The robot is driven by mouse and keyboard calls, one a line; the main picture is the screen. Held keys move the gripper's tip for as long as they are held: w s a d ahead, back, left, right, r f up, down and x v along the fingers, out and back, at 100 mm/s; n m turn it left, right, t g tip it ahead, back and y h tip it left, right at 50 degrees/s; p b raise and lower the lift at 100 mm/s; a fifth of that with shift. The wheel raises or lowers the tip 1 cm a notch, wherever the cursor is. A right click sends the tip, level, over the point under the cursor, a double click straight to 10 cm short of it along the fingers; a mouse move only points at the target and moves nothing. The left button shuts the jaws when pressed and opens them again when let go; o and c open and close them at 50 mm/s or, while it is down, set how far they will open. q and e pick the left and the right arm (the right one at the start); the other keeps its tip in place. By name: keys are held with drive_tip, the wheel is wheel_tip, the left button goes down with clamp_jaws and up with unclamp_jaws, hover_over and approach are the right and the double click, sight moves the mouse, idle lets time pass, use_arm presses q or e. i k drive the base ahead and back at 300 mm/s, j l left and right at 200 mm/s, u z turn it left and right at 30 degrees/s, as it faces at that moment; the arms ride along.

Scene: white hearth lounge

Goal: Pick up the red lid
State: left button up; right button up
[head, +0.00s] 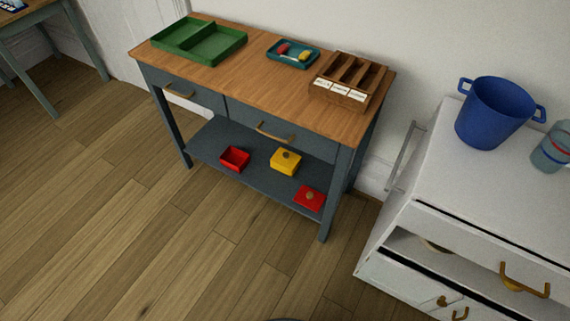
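The red lid (309,198) is a flat red square with a small tan knob on top. It lies on the lower shelf (246,180) of the blue-grey table, near the shelf's right front corner. An open red box (235,158) stands to the left on the same shelf. A yellow box with a dark-knobbed lid (285,161) stands between them, slightly farther back. Neither of my grippers is in view.
The wooden tabletop (222,82) above the shelf carries a green tray (200,40), a teal tray (293,53) and a wooden sorter (347,80). A white cabinet (455,185) with a blue pot (495,112) stands right. The wooden floor (150,235) in front is clear.

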sight(309, 198)
drive_tip(key=j+z, duration=0.5)
drive_tip(key=j, duration=0.75)
drive_tip(key=k, duration=0.05)
